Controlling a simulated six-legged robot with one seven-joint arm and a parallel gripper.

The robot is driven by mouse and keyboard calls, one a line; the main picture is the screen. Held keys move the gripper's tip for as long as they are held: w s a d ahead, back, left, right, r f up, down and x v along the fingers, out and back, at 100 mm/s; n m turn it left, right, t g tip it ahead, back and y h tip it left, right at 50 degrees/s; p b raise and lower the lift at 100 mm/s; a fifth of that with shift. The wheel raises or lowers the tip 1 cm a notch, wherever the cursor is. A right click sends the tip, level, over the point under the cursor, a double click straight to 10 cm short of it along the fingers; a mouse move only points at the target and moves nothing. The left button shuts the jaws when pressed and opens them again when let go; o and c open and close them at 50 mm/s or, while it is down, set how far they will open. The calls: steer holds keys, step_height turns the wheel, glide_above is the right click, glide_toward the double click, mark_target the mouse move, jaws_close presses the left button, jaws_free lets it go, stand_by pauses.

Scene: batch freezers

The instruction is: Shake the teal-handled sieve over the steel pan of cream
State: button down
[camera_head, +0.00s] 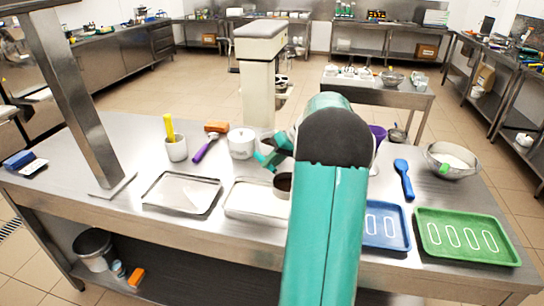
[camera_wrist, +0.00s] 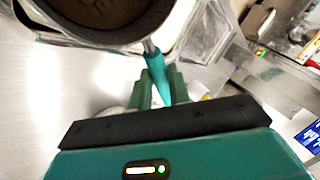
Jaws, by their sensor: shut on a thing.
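My gripper (camera_head: 273,158) is shut on the teal handle of the sieve; the handle (camera_wrist: 155,72) shows between the fingers (camera_wrist: 158,92) in the wrist view. The sieve's round bowl (camera_wrist: 95,12) holds dark brown powder and is cut off at the top edge. In the head view the sieve (camera_head: 283,185) is partly hidden by my arm, at the right part of the steel pan of cream (camera_head: 240,214). The pan's contents look white and smooth, and its right side is hidden. A pale surface fills the left of the wrist view.
A second steel tray (camera_head: 181,194) lies left of the pan. A white pot (camera_head: 241,143), a purple-handled tool (camera_head: 205,150) and a white cup (camera_head: 177,149) stand behind.

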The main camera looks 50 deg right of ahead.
stand_by(0.3)
steer(key=shift+s+a+r, duration=0.2)
steer(key=shift+s+a, duration=0.35)
steer(key=shift+a, duration=0.1)
stand_by(3.3)
